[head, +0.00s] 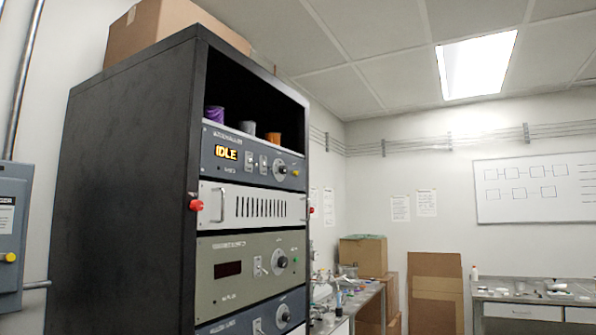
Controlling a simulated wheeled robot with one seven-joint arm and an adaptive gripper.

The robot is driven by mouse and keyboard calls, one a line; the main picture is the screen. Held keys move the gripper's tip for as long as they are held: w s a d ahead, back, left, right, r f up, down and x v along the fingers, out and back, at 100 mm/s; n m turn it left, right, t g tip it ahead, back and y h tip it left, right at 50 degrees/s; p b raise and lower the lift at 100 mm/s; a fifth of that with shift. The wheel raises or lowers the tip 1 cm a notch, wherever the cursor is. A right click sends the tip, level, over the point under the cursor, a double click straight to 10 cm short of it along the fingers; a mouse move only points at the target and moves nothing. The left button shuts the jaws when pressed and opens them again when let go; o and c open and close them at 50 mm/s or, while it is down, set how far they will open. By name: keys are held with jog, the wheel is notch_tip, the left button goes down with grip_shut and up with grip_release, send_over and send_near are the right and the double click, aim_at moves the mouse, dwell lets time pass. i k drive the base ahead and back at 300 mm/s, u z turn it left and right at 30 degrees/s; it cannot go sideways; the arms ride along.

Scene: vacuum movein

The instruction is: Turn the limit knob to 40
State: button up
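A tall black equipment rack (128,190) stands at the left with stacked instrument panels facing right. The top blue-grey panel (225,177) has a lit display (227,153) reading IDLE, toggle switches and a round knob (282,167). A grey-green panel (222,290) lower down has a dark display (228,269), a switch and another knob (280,262). A blue panel (245,325) at the bottom edge has a third knob (283,315), and its lower part is cut off. The labels and dial marks are too small to read, so I cannot tell which is the limit knob. My gripper is not in view.
A white vented panel (211,205) with handles sits between the upper panels, with red parts (196,205) at the rack's edges. Purple (214,113), grey and orange containers stand on the top shelf. Cluttered benches (359,300) and cardboard boxes (364,256) lie behind at right.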

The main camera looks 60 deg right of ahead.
aim_at(283, 169)
jog(key=k, duration=0.6)
jog(key=u, duration=0.95)
jog(key=i, duration=0.8)
jog(key=z, duration=2.9)
jog(key=i, duration=0.5)
jog(key=z, duration=0.15)
jog(key=k, duration=0.15)
jog(key=u, duration=0.1)
